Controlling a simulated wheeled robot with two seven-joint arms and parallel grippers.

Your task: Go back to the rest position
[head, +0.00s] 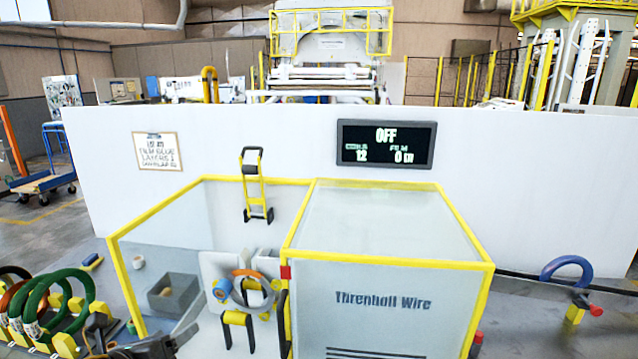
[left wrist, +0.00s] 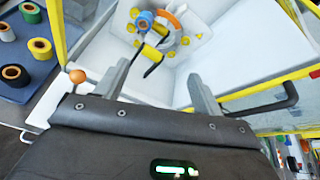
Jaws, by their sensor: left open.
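My left gripper (head: 140,342) shows at the bottom left of the head view, in front of the wrapping machine's open side. In the left wrist view its two fingers (left wrist: 162,88) are spread with nothing between them. Beyond them is the machine's wrapping head, with a grey and orange ring (head: 251,291) and a blue roll (head: 222,290). The blue roll also shows in the left wrist view (left wrist: 145,20). The gripper is apart from the ring and the roll. My right gripper is not in view.
Several coils (head: 72,305) stand in a rack at left. A blue coil (head: 567,270) stands at right. A black handle (left wrist: 275,104) and an orange knob (left wrist: 77,76) flank the fingers. The display (head: 386,144) reads OFF.

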